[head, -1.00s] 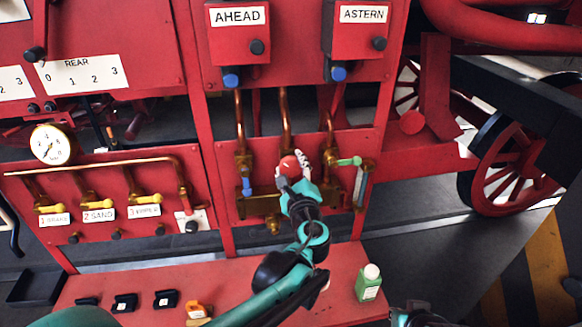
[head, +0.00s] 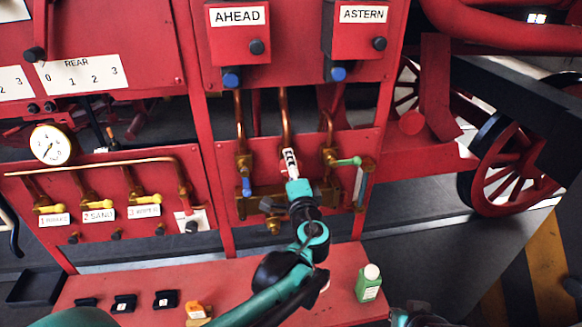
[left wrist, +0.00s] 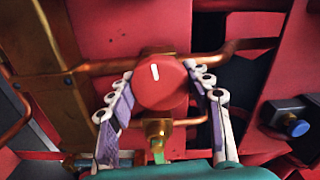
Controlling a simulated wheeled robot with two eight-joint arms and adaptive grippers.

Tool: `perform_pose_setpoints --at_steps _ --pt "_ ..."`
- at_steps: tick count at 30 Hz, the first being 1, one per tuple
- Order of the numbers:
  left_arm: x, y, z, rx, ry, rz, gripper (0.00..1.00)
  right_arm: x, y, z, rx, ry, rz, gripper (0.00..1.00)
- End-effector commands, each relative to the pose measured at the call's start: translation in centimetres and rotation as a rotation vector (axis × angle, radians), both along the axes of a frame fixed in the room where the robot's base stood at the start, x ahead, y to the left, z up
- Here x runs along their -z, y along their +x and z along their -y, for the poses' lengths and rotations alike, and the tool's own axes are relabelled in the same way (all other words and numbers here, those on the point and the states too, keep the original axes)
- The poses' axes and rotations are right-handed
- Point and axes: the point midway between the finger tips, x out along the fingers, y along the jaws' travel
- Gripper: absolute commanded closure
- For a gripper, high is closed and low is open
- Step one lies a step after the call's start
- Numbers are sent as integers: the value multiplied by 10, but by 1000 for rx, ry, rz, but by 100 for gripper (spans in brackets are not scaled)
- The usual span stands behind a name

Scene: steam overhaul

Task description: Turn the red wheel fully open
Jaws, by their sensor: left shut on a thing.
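The red wheel (left wrist: 162,84) is a round red knob with a short white mark, seen almost face-on in the left wrist view. Its white mark points nearly straight up, tilted slightly left. My left gripper (left wrist: 160,92) has one pale jointed finger on each side of the knob, shut on it. In the head view my left gripper (head: 291,163) is at the middle valve of the lower red panel and hides the wheel there. My right gripper cannot be made out; only a dark piece of mine shows at the bottom edge.
A blue-handled valve (head: 246,186) is left of the gripper and a green-handled valve (head: 346,162) right of it, both close. Copper pipes (head: 284,120) run above. A green bottle (head: 368,284) stands on the red shelf (head: 340,262) below. A pressure gauge (head: 50,144) is at far left.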

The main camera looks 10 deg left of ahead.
Motion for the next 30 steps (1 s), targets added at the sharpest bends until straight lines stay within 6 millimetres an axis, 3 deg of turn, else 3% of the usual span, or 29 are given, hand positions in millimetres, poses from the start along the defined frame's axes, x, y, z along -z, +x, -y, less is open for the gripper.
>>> perform_pose_setpoints --at_steps 18,30 --pt "0 0 0 -1 -547 177 79 0 0 0 0 0 0 100" --pt "1 0 0 0 -796 257 79 1 0 0 0 0 0 100"
